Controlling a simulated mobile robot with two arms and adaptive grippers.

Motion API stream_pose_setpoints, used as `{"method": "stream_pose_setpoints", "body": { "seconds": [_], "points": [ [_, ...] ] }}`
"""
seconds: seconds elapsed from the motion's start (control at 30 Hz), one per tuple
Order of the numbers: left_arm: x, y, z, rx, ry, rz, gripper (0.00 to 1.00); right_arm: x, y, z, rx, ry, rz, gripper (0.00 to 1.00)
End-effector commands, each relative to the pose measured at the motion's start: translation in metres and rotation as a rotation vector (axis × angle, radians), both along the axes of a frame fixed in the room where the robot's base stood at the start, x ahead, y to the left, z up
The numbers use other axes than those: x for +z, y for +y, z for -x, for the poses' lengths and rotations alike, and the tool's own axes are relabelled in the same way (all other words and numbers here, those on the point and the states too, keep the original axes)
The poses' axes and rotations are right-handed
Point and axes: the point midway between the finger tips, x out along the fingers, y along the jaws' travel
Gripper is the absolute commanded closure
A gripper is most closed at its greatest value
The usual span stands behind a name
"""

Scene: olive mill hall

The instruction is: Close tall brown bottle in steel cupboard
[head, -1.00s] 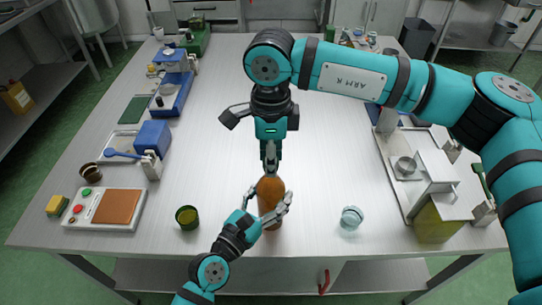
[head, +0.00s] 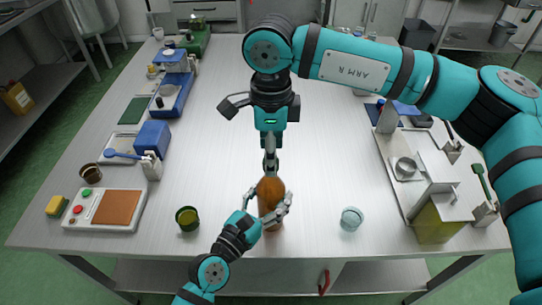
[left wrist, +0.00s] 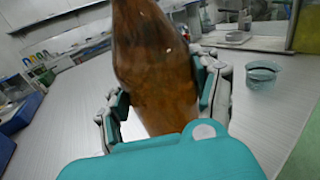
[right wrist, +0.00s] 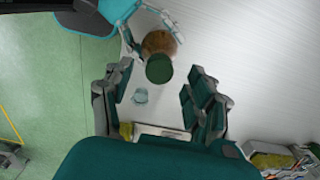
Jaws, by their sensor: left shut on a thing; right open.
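The tall brown bottle (head: 270,190) stands upright on the steel table near its front edge. My left gripper (left wrist: 162,100) is shut around its body; the bottle also fills the middle of the left wrist view (left wrist: 155,60). My right gripper (head: 270,168) points down over the bottle's top and is open. In the right wrist view a dark green round cap (right wrist: 159,69) covers the bottle's mouth, just beyond the open fingers (right wrist: 160,98). I cannot tell how tightly it sits. In the head view my right fingers hide the mouth.
A clear glass jar (head: 351,219) stands right of the bottle, and a dark green cup (head: 187,218) stands left. A control box (head: 104,209) and a yellow block (head: 57,206) are at the left edge. A machine (head: 440,215) stands at the right. The table's middle is clear.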

Motion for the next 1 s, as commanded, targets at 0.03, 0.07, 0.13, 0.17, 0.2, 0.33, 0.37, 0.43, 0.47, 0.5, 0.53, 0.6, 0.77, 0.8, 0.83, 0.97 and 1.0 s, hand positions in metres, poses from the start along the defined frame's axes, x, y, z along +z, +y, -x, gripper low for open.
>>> {"method": "stream_pose_setpoints", "body": {
  "seconds": [0.03,0.07,0.13,0.17,0.2,0.33,0.37,0.43,0.47,0.5,0.53,0.6,0.77,0.8,0.83,0.97,1.0],
  "points": [
    [0.0,0.0,0.0,0.0,0.001,-0.001,1.0,0.012,0.001,-0.001,0.0,-0.004,-0.002,0.43],
    [0.0,0.0,0.0,0.0,0.001,-0.001,1.0,0.018,0.0,-0.001,0.0,-0.005,-0.002,0.43],
    [0.0,0.0,0.0,0.0,0.001,-0.001,1.0,0.034,0.001,-0.001,0.0,-0.004,-0.002,0.43],
    [0.0,0.0,0.0,0.0,0.001,-0.001,1.0,0.041,0.001,-0.001,0.0,-0.005,-0.002,0.43],
    [0.0,0.0,0.0,0.0,0.001,-0.001,1.0,0.049,0.001,-0.001,0.0,-0.004,-0.002,0.43],
    [0.0,0.0,0.0,0.0,0.001,-0.001,1.0,0.074,0.0,0.0,0.0,-0.002,-0.002,0.43],
    [0.0,0.0,0.0,0.0,0.001,-0.001,1.0,0.078,0.0,-0.001,-0.001,-0.003,-0.001,0.43],
    [-0.001,0.0,0.0,0.0,0.001,-0.001,1.0,0.087,0.0,-0.001,-0.001,-0.003,-0.002,0.43],
    [-0.001,0.0,0.0,0.0,0.001,-0.001,1.0,0.09,0.0,-0.001,0.0,-0.002,-0.001,0.43],
    [0.0,0.0,0.0,0.0,0.001,-0.001,1.0,0.094,0.0,0.0,0.001,-0.001,-0.001,0.43],
    [0.0,0.0,0.0,0.0,0.001,-0.001,1.0,0.096,0.0,0.0,0.001,-0.001,-0.001,0.43],
    [0.0,0.0,0.0,0.0,0.001,-0.001,1.0,0.099,0.0,0.0,0.001,-0.001,-0.001,0.43],
    [0.0,0.0,0.0,0.0,0.001,-0.001,1.0,0.1,0.0,0.0,0.0,0.0,-0.001,0.43],
    [0.0,0.0,0.0,0.0,0.001,-0.001,1.0,0.1,0.0,0.0,0.001,0.0,-0.001,0.43],
    [0.0,0.0,0.0,0.0,0.001,-0.001,1.0,0.1,0.0,0.0,0.0,0.0,-0.001,0.43],
    [0.0,0.0,0.0,0.0,0.001,-0.001,0.27,0.1,0.0,0.0,0.0,0.0,-0.001,0.43],
    [0.0,0.0,0.0,0.0,0.001,-0.001,0.22,0.1,0.0,0.0,0.0,0.0,-0.001,0.43]
  ]
}}
